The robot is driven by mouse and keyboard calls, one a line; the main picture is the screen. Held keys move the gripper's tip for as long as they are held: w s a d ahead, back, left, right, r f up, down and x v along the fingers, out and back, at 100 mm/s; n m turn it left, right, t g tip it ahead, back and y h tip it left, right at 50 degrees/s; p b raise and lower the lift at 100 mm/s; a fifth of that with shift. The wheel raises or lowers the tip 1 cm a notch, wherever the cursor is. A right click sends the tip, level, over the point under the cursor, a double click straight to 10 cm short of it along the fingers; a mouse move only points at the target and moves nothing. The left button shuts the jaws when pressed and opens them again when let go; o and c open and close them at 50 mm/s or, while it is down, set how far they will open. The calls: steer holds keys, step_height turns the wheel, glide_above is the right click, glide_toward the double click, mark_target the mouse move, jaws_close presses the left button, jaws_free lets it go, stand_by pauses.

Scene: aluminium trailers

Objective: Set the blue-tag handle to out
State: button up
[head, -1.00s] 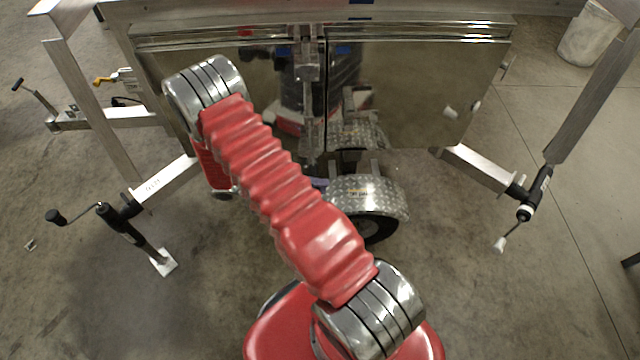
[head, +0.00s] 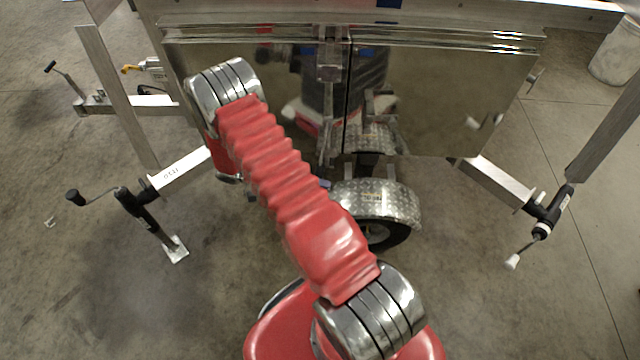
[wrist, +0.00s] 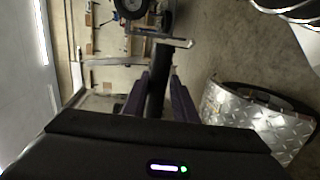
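I cannot make out a handle with a blue tag for certain. A steel box with two doors hangs on the aluminium trailer, and a vertical latch bar (head: 330,65) stands by its middle seam. Crank handles show on the left jack (head: 75,198) and the right jack (head: 513,262), both apart from my arm. In the wrist view my gripper (wrist: 158,88) has its two dark fingers apart, with a dark upright post between or beyond them. My arm hides my gripper in the head view.
A diamond-plate fender (head: 376,203) over a wheel stands below the box; it also shows at right in the wrist view (wrist: 255,118). Aluminium legs flank the box. A whitish bin (head: 617,55) stands at the far right. Concrete floor is open at left and right.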

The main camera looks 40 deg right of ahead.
steer(key=shift+o, duration=0.3)
steer(key=shift+r, duration=0.1)
steer(key=shift+w, duration=0.1)
steer(key=shift+w+a, duration=0.15)
steer(key=v, duration=1.3)
steer(key=shift+w+a, duration=0.1)
